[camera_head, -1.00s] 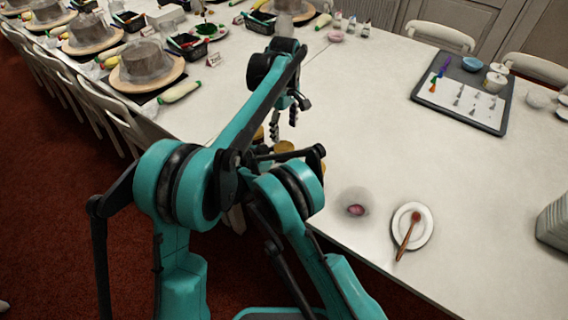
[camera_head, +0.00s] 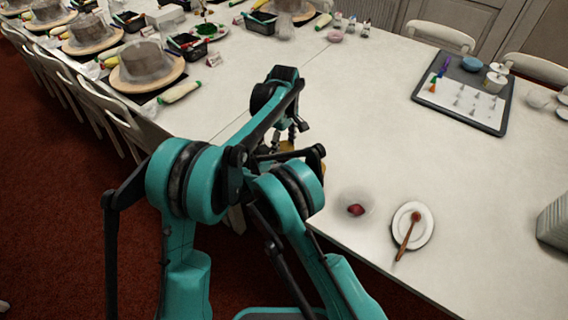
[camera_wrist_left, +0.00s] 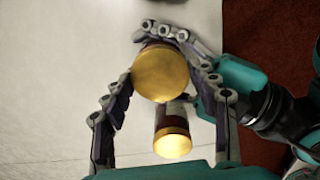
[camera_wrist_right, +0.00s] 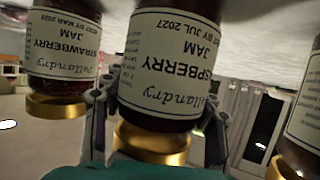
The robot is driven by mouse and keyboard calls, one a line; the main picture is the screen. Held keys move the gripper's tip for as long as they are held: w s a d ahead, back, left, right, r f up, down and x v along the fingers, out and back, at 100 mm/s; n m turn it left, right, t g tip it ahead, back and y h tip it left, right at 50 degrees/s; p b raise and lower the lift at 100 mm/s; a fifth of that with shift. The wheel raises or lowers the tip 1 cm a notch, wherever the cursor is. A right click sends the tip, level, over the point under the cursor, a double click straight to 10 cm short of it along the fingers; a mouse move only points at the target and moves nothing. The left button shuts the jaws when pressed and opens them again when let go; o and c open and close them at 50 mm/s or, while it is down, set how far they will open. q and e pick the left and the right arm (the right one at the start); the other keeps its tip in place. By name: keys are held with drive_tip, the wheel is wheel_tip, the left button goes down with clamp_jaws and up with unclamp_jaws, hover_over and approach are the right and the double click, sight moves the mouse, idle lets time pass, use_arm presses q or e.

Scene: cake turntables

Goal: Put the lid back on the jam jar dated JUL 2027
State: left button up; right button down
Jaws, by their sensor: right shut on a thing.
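The raspberry jam jar (camera_wrist_right: 160,75), its label reading JUL 2027, stands between the fingers of my right gripper (camera_wrist_right: 163,92), which is shut on it. The right wrist view is upside down. A gold lid (camera_wrist_right: 150,142) sits at the jar's top; I cannot tell if it is fully seated. In the left wrist view, my left gripper (camera_wrist_left: 165,76) has its fingers spread either side of a gold lid (camera_wrist_left: 160,73), with a visible gap on the right. In the head view, my left gripper (camera_head: 284,138) is low over the jars; my arms hide most of them.
A strawberry jam jar (camera_wrist_right: 68,50) with a gold lid is close beside, and another jar (camera_wrist_right: 300,130) stands on the other side. A small bowl (camera_head: 356,208) and a white saucer with a brown spoon (camera_head: 407,236) lie to the right. The table's middle is clear.

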use_arm(q)
drive_tip(key=c, duration=0.4)
drive_tip(key=m, duration=0.8)
drive_tip(key=shift+m, duration=0.3)
drive_tip(key=m, duration=0.4)
drive_tip(key=shift+m, duration=0.4)
drive_tip(key=m, duration=0.5)
drive_tip(key=o, duration=1.3)
drive_tip(key=shift+r, duration=2.25)
